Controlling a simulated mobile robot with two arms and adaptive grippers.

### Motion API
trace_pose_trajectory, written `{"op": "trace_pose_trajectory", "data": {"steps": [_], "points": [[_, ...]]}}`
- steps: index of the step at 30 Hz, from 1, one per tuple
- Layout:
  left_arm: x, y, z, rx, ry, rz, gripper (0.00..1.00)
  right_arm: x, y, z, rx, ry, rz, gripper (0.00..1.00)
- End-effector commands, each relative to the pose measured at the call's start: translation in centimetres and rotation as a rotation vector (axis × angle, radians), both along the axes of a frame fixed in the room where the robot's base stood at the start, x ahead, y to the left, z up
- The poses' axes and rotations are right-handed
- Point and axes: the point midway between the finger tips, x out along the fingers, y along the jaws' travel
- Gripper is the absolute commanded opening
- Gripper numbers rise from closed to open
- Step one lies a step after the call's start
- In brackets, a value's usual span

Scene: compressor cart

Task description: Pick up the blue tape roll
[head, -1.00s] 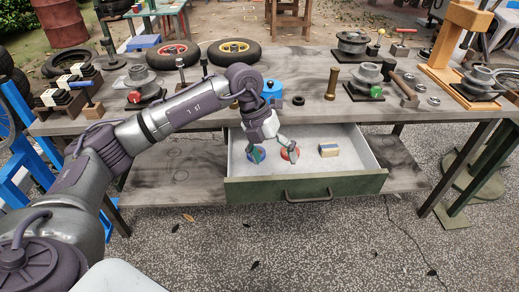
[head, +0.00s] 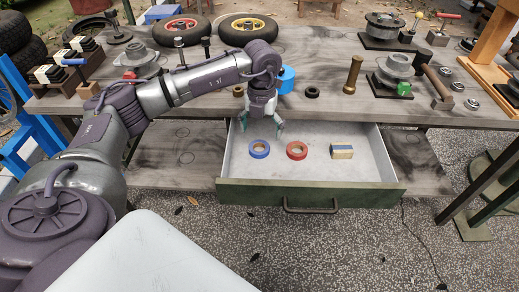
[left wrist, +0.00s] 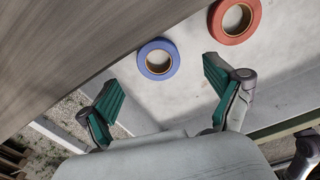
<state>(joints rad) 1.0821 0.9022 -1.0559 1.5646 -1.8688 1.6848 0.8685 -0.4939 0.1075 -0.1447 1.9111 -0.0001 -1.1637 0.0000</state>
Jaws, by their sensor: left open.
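The blue tape roll (head: 259,149) lies flat in the open drawer (head: 308,195), on the left side of its floor. It also shows in the left wrist view (left wrist: 158,59), beyond the fingertips and between their lines. My left gripper (head: 262,125) is above the back left of the drawer, just behind the roll in the head view. In the left wrist view its two green-padded fingers (left wrist: 160,78) are wide apart with nothing between them. The roll is apart from both fingers. My right gripper is not in view.
The workbench top (head: 320,75) overhangs the drawer's back. A blue object (head: 287,79) stands on it behind my arm.

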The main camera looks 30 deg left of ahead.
Motion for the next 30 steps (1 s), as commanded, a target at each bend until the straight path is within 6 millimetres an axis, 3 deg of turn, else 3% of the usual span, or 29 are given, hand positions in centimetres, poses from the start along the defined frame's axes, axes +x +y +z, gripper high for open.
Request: {"op": "trace_pose_trajectory", "data": {"steps": [12, 22, 30], "points": [[-0.3, 0.4, -4.9, 0.000, 0.001, 0.001, 0.91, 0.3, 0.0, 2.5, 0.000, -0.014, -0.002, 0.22], [-0.2, 0.4, -5.5, -0.001, -0.001, 0.000, 0.91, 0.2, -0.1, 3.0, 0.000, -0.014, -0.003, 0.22], [-0.2, 0.4, -5.5, -0.001, -0.001, 0.000, 0.46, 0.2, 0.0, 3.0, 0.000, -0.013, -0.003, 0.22]]}}
